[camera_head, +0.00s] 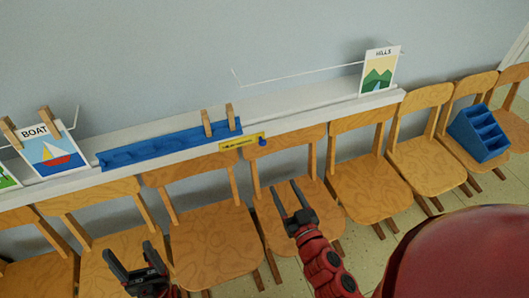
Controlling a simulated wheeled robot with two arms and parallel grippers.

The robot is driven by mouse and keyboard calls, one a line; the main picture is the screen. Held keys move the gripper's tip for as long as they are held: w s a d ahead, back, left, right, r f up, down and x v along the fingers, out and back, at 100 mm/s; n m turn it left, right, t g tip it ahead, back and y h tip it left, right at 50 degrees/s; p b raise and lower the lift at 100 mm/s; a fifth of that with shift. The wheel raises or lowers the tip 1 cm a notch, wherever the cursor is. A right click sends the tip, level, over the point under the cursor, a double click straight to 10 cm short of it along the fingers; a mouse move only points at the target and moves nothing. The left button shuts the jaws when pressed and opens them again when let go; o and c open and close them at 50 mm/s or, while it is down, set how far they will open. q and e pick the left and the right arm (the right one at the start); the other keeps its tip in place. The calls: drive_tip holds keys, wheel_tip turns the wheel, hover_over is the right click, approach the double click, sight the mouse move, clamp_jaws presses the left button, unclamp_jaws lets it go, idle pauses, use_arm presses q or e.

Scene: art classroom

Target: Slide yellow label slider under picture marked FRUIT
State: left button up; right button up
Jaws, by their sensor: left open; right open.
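The yellow label slider (240,143) sits on the front edge of the white ledge, right of centre, with a blue knob (263,142) at its right end. Its small writing is too blurred to read. No picture marked FRUIT is readable. The BOAT picture (50,153) stands at the left, and the HILLS picture (378,73) at the right end. A green picture (6,180) is cut off at the left edge. My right gripper (285,186) is open and empty, below and right of the slider, apart from it. My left gripper (130,250) is open and empty at lower left.
A blue rail (165,148) lies along the ledge (315,112), with two wooden clothespins (217,121) upright at its right end. A row of wooden chairs (210,235) stands below the ledge. A blue compartment holder (480,134) rests on a chair at the right.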

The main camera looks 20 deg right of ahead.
sight(263, 144)
drive_tip(key=w+p, duration=0.2)
drive_tip(key=w, duration=1.5)
drive_tip(key=shift+w+a, duration=0.15)
clamp_jaws()
idle(0.8)
